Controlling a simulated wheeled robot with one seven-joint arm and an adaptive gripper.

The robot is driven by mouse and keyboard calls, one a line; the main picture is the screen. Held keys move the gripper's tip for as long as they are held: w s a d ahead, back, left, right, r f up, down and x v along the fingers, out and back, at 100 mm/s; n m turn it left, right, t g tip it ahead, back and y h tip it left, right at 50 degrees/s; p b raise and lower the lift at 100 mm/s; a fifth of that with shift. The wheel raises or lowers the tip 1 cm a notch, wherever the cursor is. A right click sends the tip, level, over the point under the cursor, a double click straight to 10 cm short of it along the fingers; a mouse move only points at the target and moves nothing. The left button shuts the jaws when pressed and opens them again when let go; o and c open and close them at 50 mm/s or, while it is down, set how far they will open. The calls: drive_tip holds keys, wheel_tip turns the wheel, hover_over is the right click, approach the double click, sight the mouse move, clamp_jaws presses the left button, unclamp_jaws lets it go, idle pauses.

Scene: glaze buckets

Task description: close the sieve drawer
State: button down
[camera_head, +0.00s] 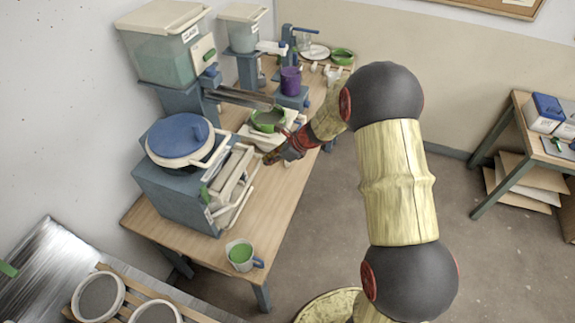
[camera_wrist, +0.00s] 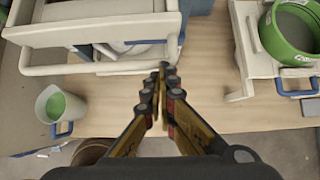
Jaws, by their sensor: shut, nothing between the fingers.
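The blue-grey cabinet (camera_head: 170,190) stands on the wooden table, with cream drawer fronts (camera_head: 230,182) and bar handles on its right side. In the wrist view one cream drawer (camera_wrist: 95,28) juts out at upper left, its handle bar toward the bottom of the picture. Another cream bar lies lower, just left of my fingertips. I cannot read which drawer is the sieve drawer. My gripper (camera_head: 270,158) is shut and empty at the cabinet's drawer side. In the wrist view my gripper (camera_wrist: 162,70) is close to the end of that lower bar; contact is unclear.
A green ring (camera_wrist: 288,30) sits on a cream stand to the right. A blue lid (camera_head: 178,137) tops the cabinet. Bare tabletop lies between.

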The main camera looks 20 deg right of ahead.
drive_tip(key=shift+w+a, duration=1.65)
drive_tip(key=shift+a, duration=0.3)
